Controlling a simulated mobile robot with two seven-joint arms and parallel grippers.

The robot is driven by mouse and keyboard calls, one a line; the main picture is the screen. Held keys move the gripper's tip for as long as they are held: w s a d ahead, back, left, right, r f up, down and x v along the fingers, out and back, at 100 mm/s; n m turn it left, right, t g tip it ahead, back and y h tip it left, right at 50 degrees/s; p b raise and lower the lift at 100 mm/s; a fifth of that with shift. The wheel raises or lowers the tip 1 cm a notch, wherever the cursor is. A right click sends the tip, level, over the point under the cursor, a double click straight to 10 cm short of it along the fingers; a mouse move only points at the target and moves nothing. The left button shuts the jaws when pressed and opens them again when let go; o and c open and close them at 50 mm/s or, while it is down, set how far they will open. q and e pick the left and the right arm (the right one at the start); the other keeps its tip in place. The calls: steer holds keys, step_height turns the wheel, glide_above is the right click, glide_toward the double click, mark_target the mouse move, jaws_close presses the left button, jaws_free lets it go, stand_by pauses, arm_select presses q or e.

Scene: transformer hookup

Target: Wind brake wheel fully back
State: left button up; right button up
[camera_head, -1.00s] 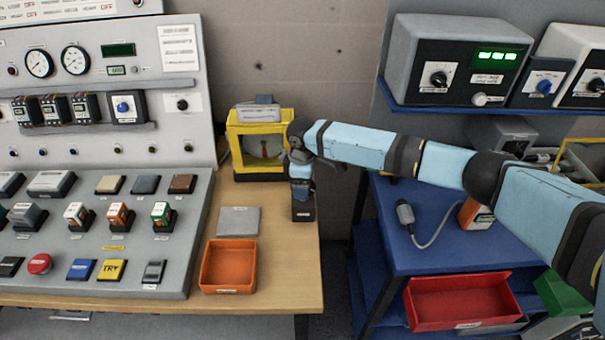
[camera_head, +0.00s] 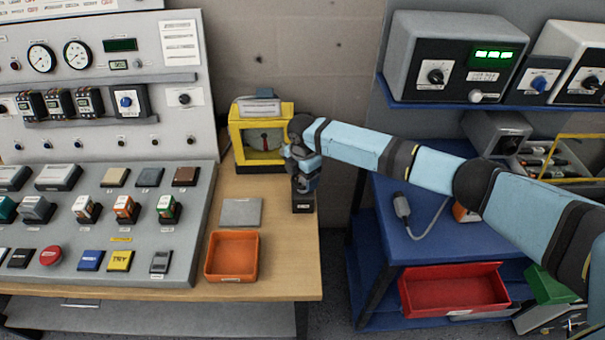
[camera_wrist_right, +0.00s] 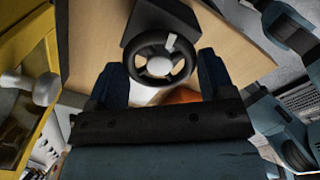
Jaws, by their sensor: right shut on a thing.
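The brake wheel (camera_wrist_right: 148,76) is a black spoked handwheel with a pale hub and a white mark on its upper rim. It sits on a dark block (camera_wrist_right: 151,20), which shows in the head view (camera_head: 302,204) near the bench's right edge. My right gripper (camera_wrist_right: 162,66) is shut on the wheel, with one dark blue finger on each side of its rim. In the head view my right gripper (camera_head: 304,180) points down over the block and hides the wheel. My left gripper is not in view.
A yellow-framed case (camera_head: 234,150) stands just behind and left of the wheel. A grey plate (camera_head: 241,212) and an orange tray (camera_head: 231,277) lie to its left. The control desk (camera_head: 120,262) is further left. A blue cart (camera_head: 440,257) stands right, across a gap.

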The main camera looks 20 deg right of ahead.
mark_target(302, 179)
steer(key=shift+n, duration=0.6)
steer(key=o, duration=0.9)
step_height(302, 179, up, 14)
steer(key=b, duration=0.1)
steer(key=shift+f, duration=0.1)
